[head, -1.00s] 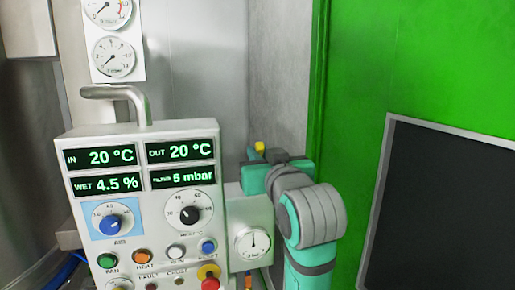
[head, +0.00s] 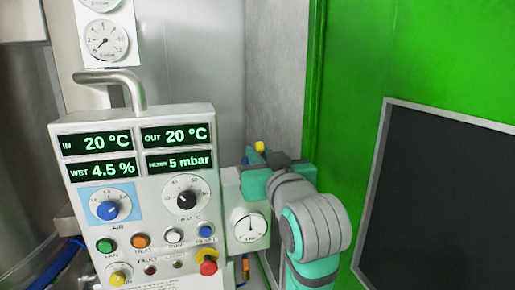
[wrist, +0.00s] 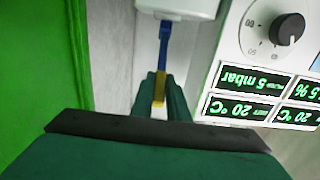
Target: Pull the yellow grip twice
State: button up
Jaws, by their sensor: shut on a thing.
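The yellow grip (head: 259,146) shows as a small yellow piece at my gripper (head: 256,160), right of the control panel in the head view. In the wrist view the yellow grip (wrist: 160,88) sits between the two green fingers of my gripper (wrist: 162,98), at the end of a blue strap or rod (wrist: 164,45) that reaches a pale housing (wrist: 178,8). My gripper is shut on the yellow grip. The fingers hide part of it.
The control panel (head: 140,190) with displays, knobs and buttons stands close left of my gripper. A small gauge box (head: 232,195) is beside it. A green wall (head: 350,80) with a dark framed panel (head: 440,200) is at the right.

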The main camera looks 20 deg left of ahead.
jog(key=shift+o, duration=0.2)
jog(key=shift+f, duration=0.1)
jog(key=shift+s+d+f, duration=0.2)
jog(key=shift+s+f, duration=0.05)
jog(key=shift+f, duration=0.35)
jog(key=shift+s+d+f, duration=0.15)
jog(key=shift+s+f, duration=0.05)
jog(key=shift+f, duration=0.4)
jog(key=shift+c, duration=0.2)
jog(key=shift+o, duration=0.2)
jog(key=o, duration=1.1)
jog(key=shift+o, duration=0.2)
jog(key=shift+r, duration=0.1)
jog(key=v, duration=0.9)
